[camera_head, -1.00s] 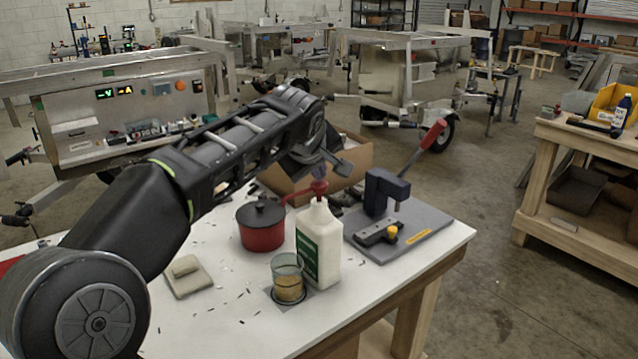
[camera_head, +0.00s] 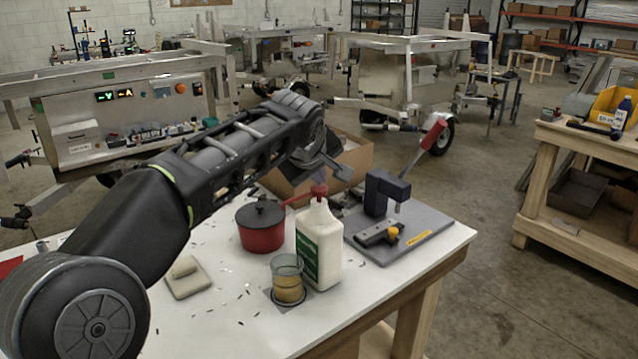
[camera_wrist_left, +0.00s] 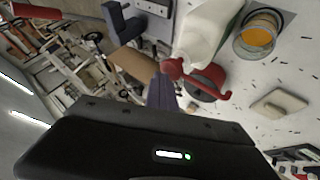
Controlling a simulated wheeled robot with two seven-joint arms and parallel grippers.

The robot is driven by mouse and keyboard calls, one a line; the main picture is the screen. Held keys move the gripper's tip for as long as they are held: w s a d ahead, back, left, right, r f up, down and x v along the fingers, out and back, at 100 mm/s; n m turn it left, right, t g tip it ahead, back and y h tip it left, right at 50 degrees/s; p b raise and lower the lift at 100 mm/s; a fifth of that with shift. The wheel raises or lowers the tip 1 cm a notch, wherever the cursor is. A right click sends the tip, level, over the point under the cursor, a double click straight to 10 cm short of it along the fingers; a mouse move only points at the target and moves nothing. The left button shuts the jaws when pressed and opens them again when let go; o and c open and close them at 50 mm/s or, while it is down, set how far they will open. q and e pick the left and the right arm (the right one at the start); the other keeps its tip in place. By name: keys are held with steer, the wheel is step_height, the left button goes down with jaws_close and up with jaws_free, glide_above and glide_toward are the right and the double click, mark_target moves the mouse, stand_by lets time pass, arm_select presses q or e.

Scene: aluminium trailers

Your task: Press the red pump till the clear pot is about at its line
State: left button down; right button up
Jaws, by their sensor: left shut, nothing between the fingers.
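The red pump (camera_head: 319,190) sits on a white bottle (camera_head: 320,245) with a green label, its spout reaching left. The clear pot (camera_head: 287,275) stands in front of the bottle on a dark square, partly filled with amber liquid. I cannot clearly make out its line. My left gripper (camera_wrist_left: 162,76) is shut and empty, with its fingertips by the red pump head (camera_wrist_left: 173,68) in the left wrist view. Whether they touch it I cannot tell. The pot (camera_wrist_left: 258,38) also shows there, with amber liquid inside. My right gripper is out of view.
A red lidded pot (camera_head: 262,228) stands left of the bottle. A grey press plate (camera_head: 425,225) with a red-handled lever lies to the right. A cardboard box (camera_head: 350,160) is behind. A beige pad (camera_head: 187,278) lies at left among small dark scraps.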

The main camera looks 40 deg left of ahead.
mark_target(318, 188)
arm_select(q)
steer(key=shift+f, duration=0.5)
steer(key=shift+r, duration=0.1)
steer(key=shift+r+p, duration=0.95)
steer(key=shift+r, duration=0.55)
step_height(318, 188, up, 5)
steer(key=p, duration=0.4)
stand_by(0.5)
